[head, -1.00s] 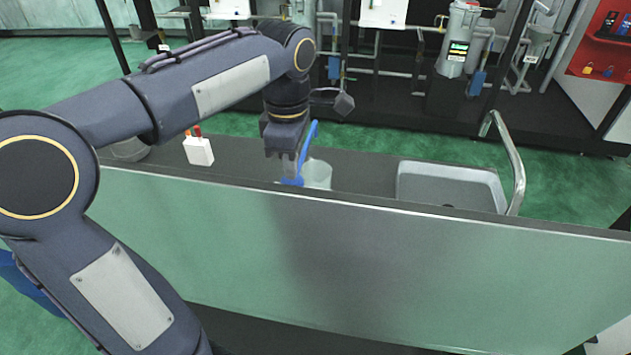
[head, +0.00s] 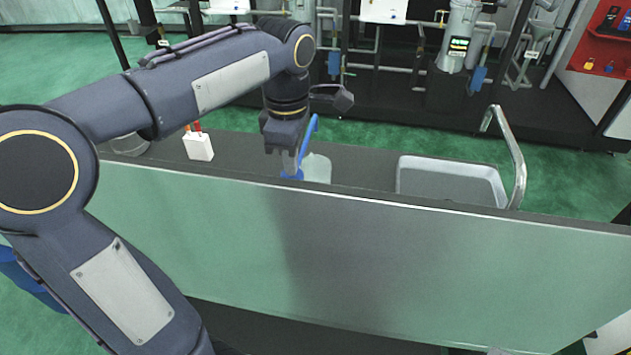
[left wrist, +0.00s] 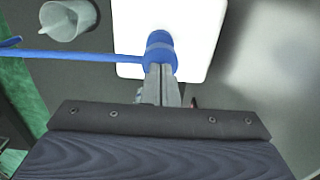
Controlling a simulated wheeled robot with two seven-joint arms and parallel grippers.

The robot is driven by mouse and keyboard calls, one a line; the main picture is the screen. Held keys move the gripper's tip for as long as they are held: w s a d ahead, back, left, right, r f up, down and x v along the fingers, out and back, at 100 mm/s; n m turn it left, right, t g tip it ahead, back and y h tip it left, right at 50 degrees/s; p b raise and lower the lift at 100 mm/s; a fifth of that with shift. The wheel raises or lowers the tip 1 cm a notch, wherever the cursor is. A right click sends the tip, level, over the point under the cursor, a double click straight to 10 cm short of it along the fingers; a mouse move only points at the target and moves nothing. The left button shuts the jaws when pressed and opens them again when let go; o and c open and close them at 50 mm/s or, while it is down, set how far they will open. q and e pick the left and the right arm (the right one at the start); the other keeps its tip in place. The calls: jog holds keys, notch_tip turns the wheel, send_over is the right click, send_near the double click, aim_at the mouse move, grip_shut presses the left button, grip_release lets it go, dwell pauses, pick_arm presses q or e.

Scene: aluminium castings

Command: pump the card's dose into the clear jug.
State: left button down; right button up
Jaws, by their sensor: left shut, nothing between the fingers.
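My left gripper (head: 290,163) is shut and empty, pointing down over the counter. In the left wrist view its closed fingertips (left wrist: 160,82) are at the blue pump head (left wrist: 160,50), looking in contact with it. The pump head stands over a white container (left wrist: 195,30). A thin blue spout (left wrist: 85,57) runs left from the head. The clear jug (left wrist: 68,18) stands beyond the spout; I cannot tell whether the spout's tip is above its mouth. In the head view the jug (head: 318,168) is right of the blue pump (head: 309,134). I cannot make out the card. My right gripper is not in view.
A white box (head: 198,148) with red-topped items stands left on the counter. A round grey vessel (head: 130,145) is farther left. A sink (head: 450,180) with a curved tap (head: 515,155) is on the right. The counter between jug and sink is clear.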

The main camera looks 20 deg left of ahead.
pick_arm(q)
jog(key=shift+f+b, duration=1)
jog(key=shift+f, duration=0.6)
jog(key=shift+r, duration=0.1)
jog(key=shift+r+p, duration=1.9)
jog(key=shift+p, duration=0.1)
notch_tip(320, 180, up, 5)
jog(key=p, duration=0.4)
jog(key=shift+f, duration=0.15)
jog(key=shift+r, duration=0.65)
